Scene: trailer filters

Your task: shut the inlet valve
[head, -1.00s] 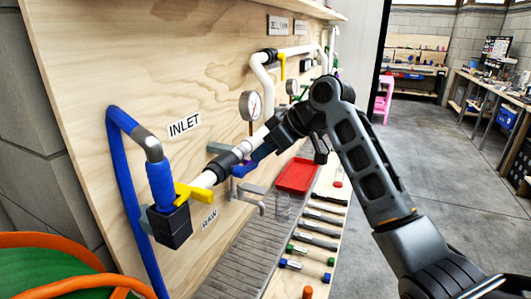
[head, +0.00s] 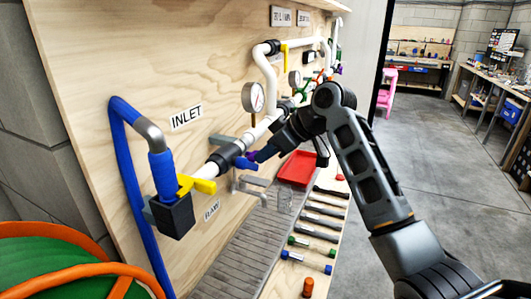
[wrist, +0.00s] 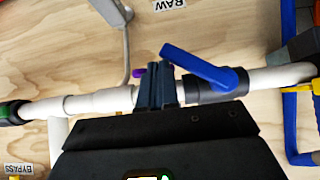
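The INLET label (head: 186,117) is on the plywood panel above a white pipe run. Further right on the pipe is a valve with a blue lever (head: 243,162); the lever (wrist: 205,68) lies slanted across the pipe in the wrist view. My gripper (wrist: 160,70) is over the white pipe, its fingers close together, with the lever's free end right beside the fingertips. Whether they touch is unclear. I see nothing between the fingers.
A purple part (wrist: 138,72) shows just left of my fingers. A pressure gauge (head: 253,97) stands above the pipe. A red tray (head: 297,168) and several tools lie on the ledge below. Orange hose loops (head: 75,233) are at lower left. The floor (head: 440,170) at right is clear.

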